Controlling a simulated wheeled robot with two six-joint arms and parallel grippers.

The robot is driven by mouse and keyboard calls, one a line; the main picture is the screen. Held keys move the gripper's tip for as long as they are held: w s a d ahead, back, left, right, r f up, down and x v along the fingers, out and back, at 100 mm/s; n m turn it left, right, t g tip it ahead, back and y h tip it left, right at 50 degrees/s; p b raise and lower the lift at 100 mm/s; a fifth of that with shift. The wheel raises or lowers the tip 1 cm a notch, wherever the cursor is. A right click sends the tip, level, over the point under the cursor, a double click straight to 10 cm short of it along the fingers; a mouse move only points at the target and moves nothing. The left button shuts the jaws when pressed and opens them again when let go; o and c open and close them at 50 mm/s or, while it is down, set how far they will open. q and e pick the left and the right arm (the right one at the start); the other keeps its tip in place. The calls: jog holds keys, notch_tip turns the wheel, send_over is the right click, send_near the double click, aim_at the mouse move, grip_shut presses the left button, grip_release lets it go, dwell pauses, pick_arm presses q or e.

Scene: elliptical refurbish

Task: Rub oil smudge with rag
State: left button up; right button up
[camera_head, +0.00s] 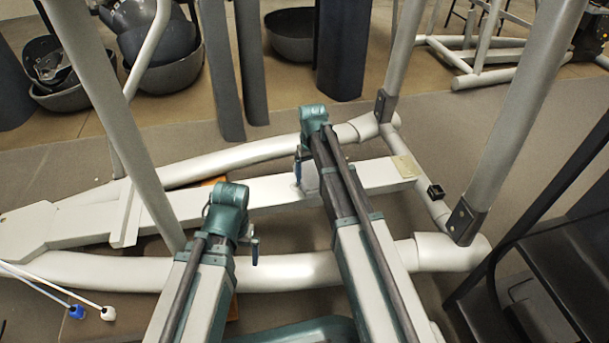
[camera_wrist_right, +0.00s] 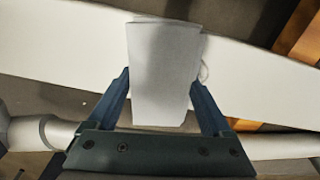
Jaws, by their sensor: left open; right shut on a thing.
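My right gripper (camera_wrist_right: 160,82) is shut on a pale grey-white rag (camera_wrist_right: 163,75), which hangs as a flat folded piece between the two dark blue fingers. The rag lies over or just above the white beam (camera_wrist_right: 255,85); I cannot tell whether it touches. In the head view, the right gripper (camera_head: 298,168) is over the long white centre beam (camera_head: 375,172) of the elliptical frame. My left gripper (camera_head: 254,250) is open and empty near the front white tube (camera_head: 300,270).
A tan patch (camera_head: 405,166) is on the beam's right end, and a small black part (camera_head: 436,191) is on the cross tube. Upright grey posts (camera_head: 510,115) rise on the right and left. Dark bowls (camera_head: 165,50) stand at the back.

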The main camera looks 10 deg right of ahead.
jog(key=shift+d, duration=0.4)
pick_arm(q)
jog(key=shift+r, duration=0.1)
pick_arm(e)
jog(key=shift+r, duration=0.1)
jog(key=shift+a, duration=0.1)
jog(key=shift+a, duration=1.95)
jog(key=shift+a, duration=0.1)
jog(key=shift+a, duration=1.85)
